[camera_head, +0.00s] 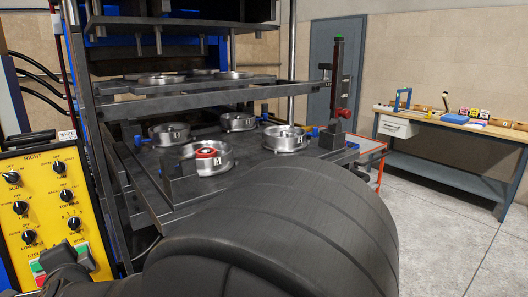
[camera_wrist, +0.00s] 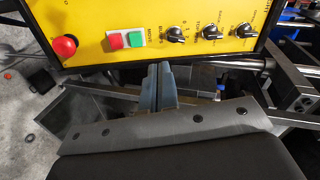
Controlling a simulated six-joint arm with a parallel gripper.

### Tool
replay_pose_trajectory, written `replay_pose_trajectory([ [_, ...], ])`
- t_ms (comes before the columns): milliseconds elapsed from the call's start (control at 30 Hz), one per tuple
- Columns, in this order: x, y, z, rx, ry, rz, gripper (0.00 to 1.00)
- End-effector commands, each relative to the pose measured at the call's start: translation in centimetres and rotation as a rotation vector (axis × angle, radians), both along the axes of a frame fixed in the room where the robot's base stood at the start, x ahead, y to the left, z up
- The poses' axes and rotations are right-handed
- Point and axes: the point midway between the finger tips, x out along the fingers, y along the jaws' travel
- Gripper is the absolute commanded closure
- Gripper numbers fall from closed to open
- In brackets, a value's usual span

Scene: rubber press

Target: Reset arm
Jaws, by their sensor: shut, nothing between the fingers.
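My gripper (camera_wrist: 160,72) is shut and empty in the wrist view. Its two grey fingers lie together, with their tips just below the lower edge of the yellow control panel (camera_wrist: 215,25). Whether they touch it I cannot tell. In the head view the yellow panel (camera_head: 38,205) stands at the left, and a dark part of my arm covers its lower edge. The fingers cannot be made out there. My large black arm link fills the lower middle of the head view.
The press's lower plate (camera_head: 130,175) carries several round metal moulds, one with a red ring (camera_head: 207,152). More moulds sit on the upper plate (camera_head: 190,88). The panel has a red stop button (camera_wrist: 65,46) and several knobs. A workbench (camera_head: 440,165) stands at right, with clear floor before it.

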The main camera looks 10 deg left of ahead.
Motion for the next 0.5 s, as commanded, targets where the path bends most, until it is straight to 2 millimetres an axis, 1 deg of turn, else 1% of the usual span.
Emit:
replay_pose_trajectory([
  [33,0.4,0.8,0.5,-0.018,-0.043,0.006,1.0],
  [500,3.7,8.1,5.5,-0.213,-0.498,0.038,1.0],
])
